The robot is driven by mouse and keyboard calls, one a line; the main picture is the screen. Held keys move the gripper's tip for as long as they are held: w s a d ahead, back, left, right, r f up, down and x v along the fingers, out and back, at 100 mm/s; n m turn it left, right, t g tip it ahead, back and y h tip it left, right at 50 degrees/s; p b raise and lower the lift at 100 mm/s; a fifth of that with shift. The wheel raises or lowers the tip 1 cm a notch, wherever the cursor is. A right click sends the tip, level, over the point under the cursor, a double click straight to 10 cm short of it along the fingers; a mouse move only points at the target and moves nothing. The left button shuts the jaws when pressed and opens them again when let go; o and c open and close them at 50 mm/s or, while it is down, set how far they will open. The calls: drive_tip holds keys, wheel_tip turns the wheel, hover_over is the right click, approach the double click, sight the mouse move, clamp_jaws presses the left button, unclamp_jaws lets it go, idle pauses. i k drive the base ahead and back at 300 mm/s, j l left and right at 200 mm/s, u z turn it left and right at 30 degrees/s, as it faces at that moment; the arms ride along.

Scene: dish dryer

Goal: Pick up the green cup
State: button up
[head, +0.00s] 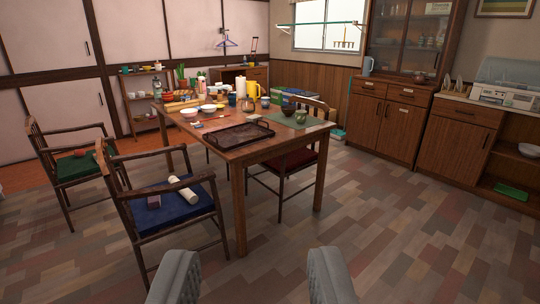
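A small greenish cup (300,117) stands on the right part of the wooden dining table (235,150), beside a dark bowl (288,110). It is small and far off, so its details are hard to tell. A blue cup (232,99) stands further left, near the table's far edge. My gripper (254,270) is at the bottom of the view, well short of the table. Its two grey fingers are wide apart with only floor visible between them.
A dark tray (238,135) lies on the table's near part. Chairs surround the table, one with a blue cushion (172,207) bearing a white roll (184,187). Wooden cabinets (380,122) line the right wall. The floor (400,240) is clear at front right.

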sight(300, 115)
drive_tip(key=i, duration=2.1)
drive_tip(key=i+z, duration=0.15)
drive_tip(key=i, duration=0.55)
drive_tip(key=i+j+z, duration=0.1)
drive_tip(key=i, duration=0.55)
drive_tip(key=j, duration=0.1)
